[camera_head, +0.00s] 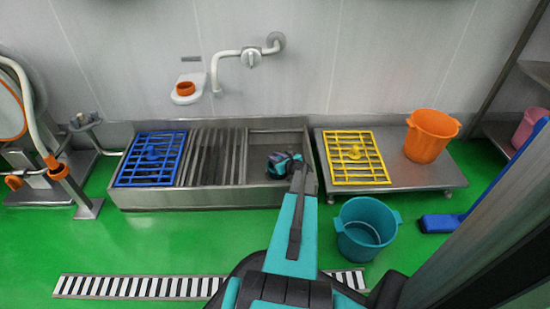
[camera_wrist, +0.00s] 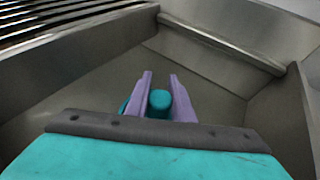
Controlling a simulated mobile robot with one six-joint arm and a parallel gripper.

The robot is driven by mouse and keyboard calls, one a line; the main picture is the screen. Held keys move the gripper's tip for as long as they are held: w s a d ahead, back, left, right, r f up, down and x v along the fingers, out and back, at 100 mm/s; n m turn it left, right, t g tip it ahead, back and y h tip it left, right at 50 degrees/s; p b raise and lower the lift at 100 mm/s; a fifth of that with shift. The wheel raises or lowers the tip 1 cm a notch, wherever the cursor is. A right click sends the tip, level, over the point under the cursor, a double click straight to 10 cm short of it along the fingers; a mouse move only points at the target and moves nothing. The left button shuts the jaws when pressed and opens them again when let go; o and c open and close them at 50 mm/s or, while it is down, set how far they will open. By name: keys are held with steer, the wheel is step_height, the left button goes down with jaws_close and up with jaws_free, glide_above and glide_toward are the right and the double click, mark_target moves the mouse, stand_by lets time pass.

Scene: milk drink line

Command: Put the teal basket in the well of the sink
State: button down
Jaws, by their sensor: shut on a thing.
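The sink (camera_head: 222,197) is a long steel trough against the wall, and its open well (camera_head: 258,140) is at the right end. My gripper (camera_wrist: 160,100) is down in this well, with its lavender fingers shut on a rounded teal thing (camera_wrist: 159,103). Only part of that thing shows, and I cannot tell whether it is the basket or whether it touches the well floor. In the head view my wrist and arm hide most of it. A teal two-handled tub (camera_head: 350,240) stands on the green floor right of my arm, apart from my gripper.
A blue rack (camera_head: 125,180) covers the sink's left end, beside steel bars (camera_head: 201,160). A low steel table (camera_head: 400,172) at the right bears a yellow rack (camera_head: 338,160) and an orange bucket (camera_head: 430,138). A faucet (camera_head: 230,54) is on the wall above the sink. A floor drain (camera_head: 140,287) runs in front.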

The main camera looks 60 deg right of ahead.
steer(key=shift+f, duration=0.2)
steer(key=c, duration=1.5)
jaws_free()
steer(key=shift+c, duration=0.2)
steer(key=shift+r, duration=0.15)
steer(key=shift+r, duration=0.15)
steer(key=p+v, duration=0.3)
steer(key=v, duration=0.9)
steer(key=shift+p, duration=0.4)
